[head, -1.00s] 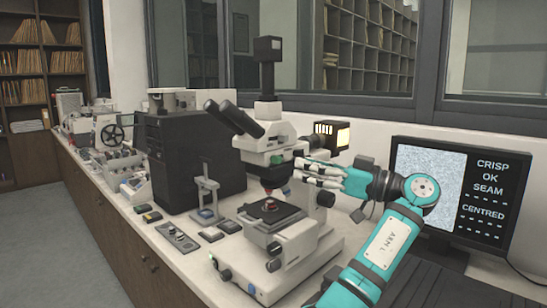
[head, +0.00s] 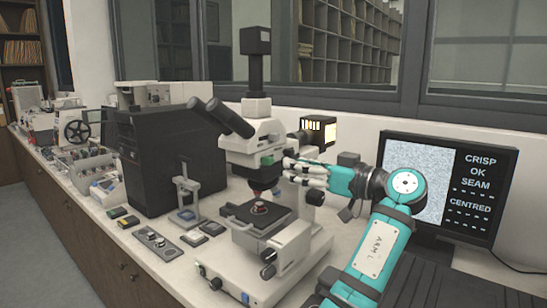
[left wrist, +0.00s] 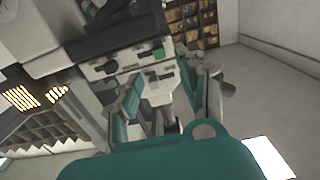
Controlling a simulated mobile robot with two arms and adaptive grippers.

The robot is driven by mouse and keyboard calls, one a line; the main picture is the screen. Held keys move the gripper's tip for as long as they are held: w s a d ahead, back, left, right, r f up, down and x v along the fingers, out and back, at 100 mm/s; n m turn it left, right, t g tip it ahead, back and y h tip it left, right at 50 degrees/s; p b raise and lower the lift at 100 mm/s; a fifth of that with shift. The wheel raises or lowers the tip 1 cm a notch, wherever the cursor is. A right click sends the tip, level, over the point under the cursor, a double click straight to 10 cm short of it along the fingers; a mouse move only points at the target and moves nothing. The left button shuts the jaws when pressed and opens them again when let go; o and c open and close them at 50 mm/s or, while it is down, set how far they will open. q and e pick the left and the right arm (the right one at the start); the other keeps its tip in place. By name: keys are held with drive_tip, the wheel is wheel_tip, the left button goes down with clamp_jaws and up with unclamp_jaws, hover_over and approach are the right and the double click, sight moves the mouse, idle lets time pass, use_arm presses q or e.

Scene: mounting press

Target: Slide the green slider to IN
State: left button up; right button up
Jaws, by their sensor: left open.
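The green slider (head: 267,160) sits on the side of the microscope head (head: 250,140). In the left wrist view the green slider (left wrist: 158,53) shows on a pale block, beside a dark slider (left wrist: 108,68). My left gripper (head: 288,168) is just to the right of the green slider in the head view. It is open and empty, with its fingers pointing at the microscope head. In the left wrist view its fingers (left wrist: 160,80) stand either side of the pale block's lower part. I cannot tell if they touch anything. The IN marking is too small to read.
A lit lamp housing (head: 318,132) stands behind the gripper. A monitor (head: 440,190) at the right reads CRISP, OK, SEAM, CENTRED. Below the head is the stage (head: 245,222). A dark computer case (head: 170,160) and small parts stand to the left.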

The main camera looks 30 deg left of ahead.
sight(271, 160)
use_arm(q)
drive_tip(key=a, duration=0.5)
drive_tip(key=a+p, duration=0.1)
drive_tip(key=a, duration=0.1)
drive_tip(key=shift+w+a, duration=0.15)
drive_tip(key=shift+w, duration=0.15)
drive_tip(key=shift+c, duration=0.6)
clamp_jaws()
use_arm(e)
drive_tip(key=shift+a+r, duration=0.45)
drive_tip(key=shift+r, duration=0.25)
